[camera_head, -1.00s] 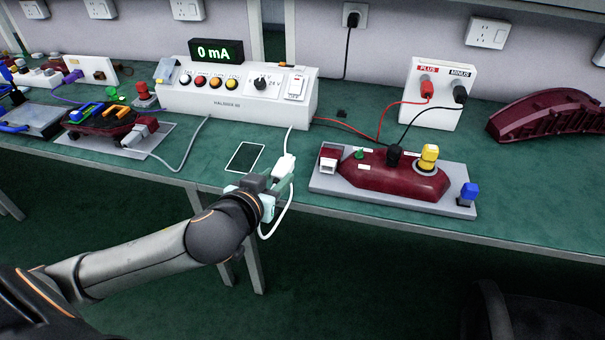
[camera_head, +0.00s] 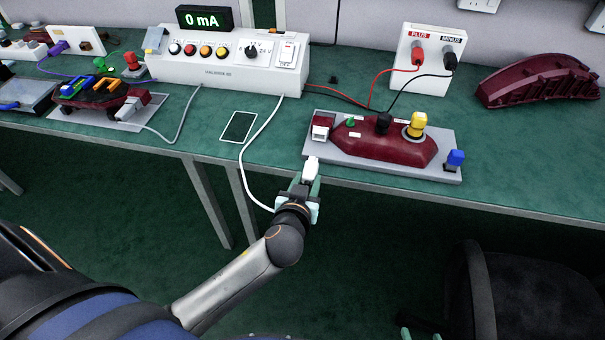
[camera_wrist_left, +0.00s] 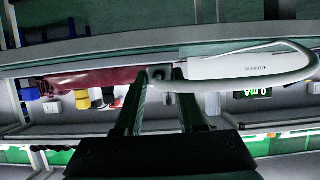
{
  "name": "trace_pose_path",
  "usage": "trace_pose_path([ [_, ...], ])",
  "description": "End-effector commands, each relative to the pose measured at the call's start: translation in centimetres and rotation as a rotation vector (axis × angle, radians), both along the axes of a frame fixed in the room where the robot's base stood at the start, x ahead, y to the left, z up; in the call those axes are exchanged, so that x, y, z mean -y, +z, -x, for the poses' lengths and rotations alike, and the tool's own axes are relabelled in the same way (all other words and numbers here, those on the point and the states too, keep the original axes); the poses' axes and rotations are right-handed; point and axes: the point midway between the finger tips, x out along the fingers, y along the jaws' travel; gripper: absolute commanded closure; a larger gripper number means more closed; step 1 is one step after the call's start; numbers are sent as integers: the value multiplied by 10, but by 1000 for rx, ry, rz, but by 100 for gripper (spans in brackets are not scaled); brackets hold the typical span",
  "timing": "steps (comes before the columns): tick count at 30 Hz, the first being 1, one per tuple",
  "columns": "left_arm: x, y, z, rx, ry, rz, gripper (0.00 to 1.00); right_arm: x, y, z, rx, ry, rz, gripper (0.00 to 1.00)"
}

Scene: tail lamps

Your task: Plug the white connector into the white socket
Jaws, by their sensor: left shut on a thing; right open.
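The white connector (camera_head: 311,168) is held between the fingertips of my left gripper (camera_head: 308,182), at the front edge of the table. The white socket (camera_head: 321,130) is on the left end of the grey board with the dark red lamp. The connector points toward the socket, apart from it. In the left wrist view, my left gripper's fingers (camera_wrist_left: 160,98) are closed around the connector (camera_wrist_left: 159,76), largely hidden, with its white cable (camera_wrist_left: 235,84) curving right. My right gripper (camera_head: 421,334) shows only its fingertips at the bottom edge, spread apart and empty.
The white control box (camera_head: 232,66) stands behind, with the cable running from it. The dark red lamp (camera_head: 372,147), yellow knob (camera_head: 416,124) and blue plug (camera_head: 455,158) sit right of the socket. A dark tablet (camera_head: 239,126) lies left. A dark chair (camera_head: 515,295) stands at lower right.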

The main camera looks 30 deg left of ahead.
Motion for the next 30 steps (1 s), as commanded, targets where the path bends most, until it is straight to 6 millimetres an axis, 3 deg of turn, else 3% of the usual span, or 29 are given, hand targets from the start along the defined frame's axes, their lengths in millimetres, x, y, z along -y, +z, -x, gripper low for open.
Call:
trace_pose_path([
  [8,0,1,1,-2,0,1,100,-1,1,1,-4,0,-3,26],
  [21,-10,0,-41,2,0,-1,100,-2,-1,1,-5,0,-4,26],
  [30,-13,0,-54,0,0,-1,100,-3,1,1,-3,1,-6,26],
])
